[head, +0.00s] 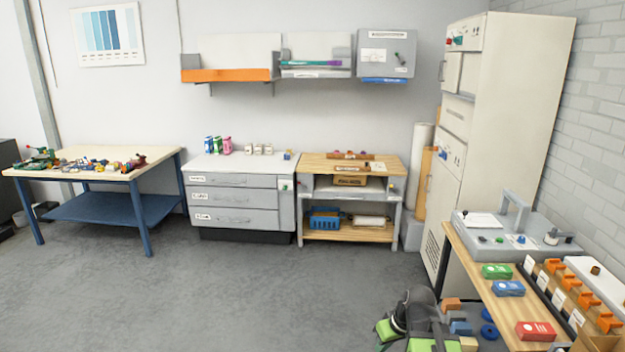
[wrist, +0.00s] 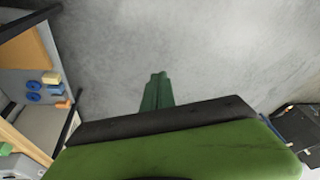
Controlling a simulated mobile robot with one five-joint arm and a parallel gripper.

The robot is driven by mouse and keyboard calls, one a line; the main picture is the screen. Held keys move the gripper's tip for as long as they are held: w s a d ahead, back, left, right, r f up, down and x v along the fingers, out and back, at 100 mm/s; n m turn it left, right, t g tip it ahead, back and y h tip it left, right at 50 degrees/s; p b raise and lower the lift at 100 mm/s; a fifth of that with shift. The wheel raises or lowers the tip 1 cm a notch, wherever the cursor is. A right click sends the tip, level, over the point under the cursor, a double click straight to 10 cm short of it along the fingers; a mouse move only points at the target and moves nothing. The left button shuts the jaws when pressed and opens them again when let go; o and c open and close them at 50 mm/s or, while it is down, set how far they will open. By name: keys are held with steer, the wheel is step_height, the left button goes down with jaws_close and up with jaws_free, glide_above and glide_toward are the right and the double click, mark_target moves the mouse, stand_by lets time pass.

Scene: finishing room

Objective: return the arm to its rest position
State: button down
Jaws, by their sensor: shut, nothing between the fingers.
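My gripper (wrist: 157,90) shows in the wrist view as two green fingers lying together, with nothing between them. Behind the fingers are a dark band and the broad green body of my gripper. The fingers point out over bare grey floor and touch nothing that I can see. In the head view, dark and green parts of my arm show at the bottom edge, right of the middle. I cannot make out the fingertips there.
A wooden bench (head: 480,285) stands at the right, bearing a green box (head: 497,271), a blue box (head: 508,289) and a red box (head: 535,331). Blue rings (wrist: 34,91) lie at left in the wrist view. A black case (wrist: 300,128) is at right. Floor (head: 230,295) ahead is clear.

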steer(key=s+a+g, duration=0.2)
steer(key=s+a, duration=0.1)
steer(key=a, duration=0.6)
steer(key=s+d+m+h, duration=0.1)
steer(key=s+d+f+m+g+h, duration=0.1)
steer(key=s+m, duration=0.1)
steer(key=shift+s+d+f, duration=0.15)
steer(key=shift+d, duration=0.1)
